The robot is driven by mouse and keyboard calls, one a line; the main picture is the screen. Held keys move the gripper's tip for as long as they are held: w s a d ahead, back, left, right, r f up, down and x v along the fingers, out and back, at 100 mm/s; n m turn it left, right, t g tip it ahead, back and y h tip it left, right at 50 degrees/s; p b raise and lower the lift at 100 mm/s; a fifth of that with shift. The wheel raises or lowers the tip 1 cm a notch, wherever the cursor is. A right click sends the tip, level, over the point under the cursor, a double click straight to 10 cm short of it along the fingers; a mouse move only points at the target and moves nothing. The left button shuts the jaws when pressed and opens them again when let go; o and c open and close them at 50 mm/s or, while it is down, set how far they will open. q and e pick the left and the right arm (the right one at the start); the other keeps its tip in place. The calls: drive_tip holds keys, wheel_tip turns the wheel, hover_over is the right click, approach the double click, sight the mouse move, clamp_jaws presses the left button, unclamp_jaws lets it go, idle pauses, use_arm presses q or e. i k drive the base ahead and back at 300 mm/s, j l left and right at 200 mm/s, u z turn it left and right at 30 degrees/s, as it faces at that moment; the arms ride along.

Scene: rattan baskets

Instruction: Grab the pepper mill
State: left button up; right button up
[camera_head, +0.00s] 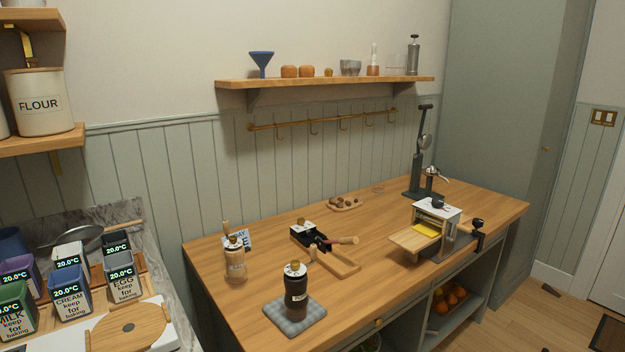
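Two mill-like items stand on the wooden counter. A dark cylindrical one (296,295) with a wooden knob and a small label stands upright on a grey checked pad near the front edge. A light wooden one (235,265) with a crank-like top stands upright to its left and a little farther back. Their labels are too small to read, so I cannot tell for sure which is the pepper mill. Neither of my grippers shows in the head view.
A nutcracker-like tool on a board (345,262) lies right of the mills. A pasta-machine-like device (437,225) and a tall dark press (417,165) stand farther right. Labelled containers (70,290) crowd the left. The middle of the wooden counter (385,225) is partly clear.

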sight(296, 298)
drive_tip(key=i+j, duration=0.15)
drive_tip(key=j, duration=0.15)
drive_tip(key=i+j+z, duration=0.15)
drive_tip(key=j, duration=0.2)
drive_tip(key=i+j, duration=0.1)
drive_tip(key=j, duration=0.2)
drive_tip(key=i+j+z, duration=0.15)
drive_tip(key=j, duration=0.2)
